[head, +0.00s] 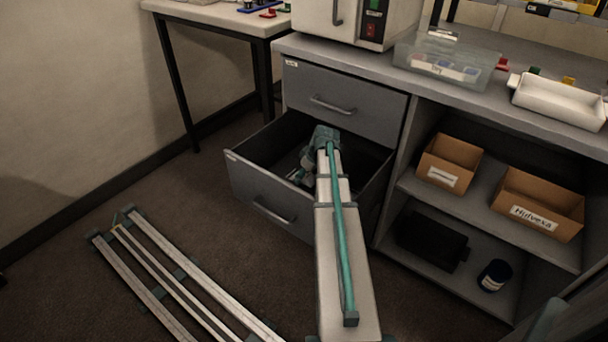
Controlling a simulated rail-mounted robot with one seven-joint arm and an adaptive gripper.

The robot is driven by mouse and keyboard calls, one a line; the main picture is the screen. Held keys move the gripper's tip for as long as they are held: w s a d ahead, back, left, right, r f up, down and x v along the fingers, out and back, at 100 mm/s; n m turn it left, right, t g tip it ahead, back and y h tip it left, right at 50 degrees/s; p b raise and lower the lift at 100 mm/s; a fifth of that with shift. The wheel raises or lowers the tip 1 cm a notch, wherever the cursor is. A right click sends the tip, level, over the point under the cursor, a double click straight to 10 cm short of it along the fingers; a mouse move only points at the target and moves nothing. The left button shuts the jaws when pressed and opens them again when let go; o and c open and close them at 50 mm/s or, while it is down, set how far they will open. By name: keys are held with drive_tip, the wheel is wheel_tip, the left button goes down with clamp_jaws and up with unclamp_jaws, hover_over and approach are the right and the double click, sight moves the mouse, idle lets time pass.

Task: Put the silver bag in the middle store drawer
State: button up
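A grey store drawer (258,190) is pulled open below a shut top drawer (345,103). I cannot make out whether another drawer lies beneath it. My arm reaches over the open drawer from the front. My gripper (298,177) is low inside it, left of the arm, small and dark in shadow. Its fingers cannot be made out, nor whether they hold anything. I cannot make out the silver bag anywhere; the arm and the drawer's front wall hide part of the inside.
A counter with a clear box (447,62) and white tray (558,100) runs above. Right of the drawers are open shelves with cardboard boxes (449,162) and a dark blue jar (494,275). Floor rails (180,280) lie front left. The floor left of the drawer is clear.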

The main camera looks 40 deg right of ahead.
drive_tip(key=o, duration=0.5)
drive_tip(key=shift+c, duration=0.2)
drive_tip(key=p+v, duration=0.3)
drive_tip(key=v, duration=0.9)
drive_tip(key=shift+r, duration=0.15)
